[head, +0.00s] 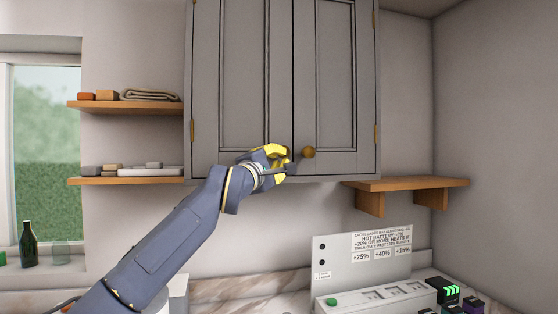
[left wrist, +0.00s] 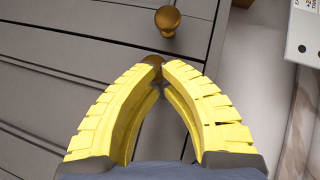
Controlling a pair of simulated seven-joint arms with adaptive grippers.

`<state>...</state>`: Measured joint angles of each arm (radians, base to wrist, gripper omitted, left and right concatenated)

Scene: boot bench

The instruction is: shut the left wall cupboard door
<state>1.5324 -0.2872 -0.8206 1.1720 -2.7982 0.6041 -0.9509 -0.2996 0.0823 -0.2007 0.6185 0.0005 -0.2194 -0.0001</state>
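The grey wall cupboard has two panelled doors. The left cupboard door (head: 240,80) looks flush with the right door (head: 335,80), or very nearly so; a thin dark line runs between them. My left gripper (head: 284,158) is at the lower right corner of the left door. In the left wrist view its yellow fingers (left wrist: 161,68) come together around the left door's brass knob (left wrist: 153,61), which is partly hidden between the tips. The right door's knob (head: 308,152) is free, just beside the gripper. My right gripper is out of view.
Two wooden shelves (head: 128,107) with folded cloth and small blocks are left of the cupboard. Another wooden shelf (head: 405,184) is at its lower right. A sign board (head: 362,258) stands on the counter below. A green bottle (head: 28,245) is by the window.

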